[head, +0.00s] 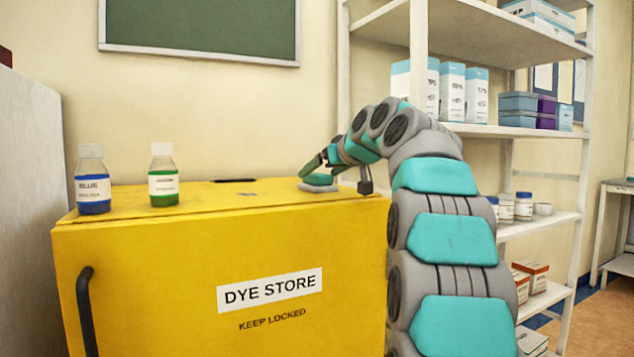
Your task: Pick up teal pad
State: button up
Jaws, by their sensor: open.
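My gripper (335,180) is right at the pad, reaching in from the right. It is open, with one dark finger at the pad's upper left and the other to its right. Part of the pad is behind the fingers. I cannot tell whether either finger touches it.
A blue dye bottle (93,182) and a green dye bottle (163,178) stand on the cabinet's left side. Clear cabinet top lies between the bottles and my gripper.

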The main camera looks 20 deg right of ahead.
aim_at(317, 173)
jog(key=x, duration=0.3)
jog(key=shift+s, duration=0.1)
jog(key=c, duration=1.5)
jog(key=shift+o, duration=0.2)
jog(key=shift+r, duration=0.1)
jog(key=shift+r, duration=1.5)
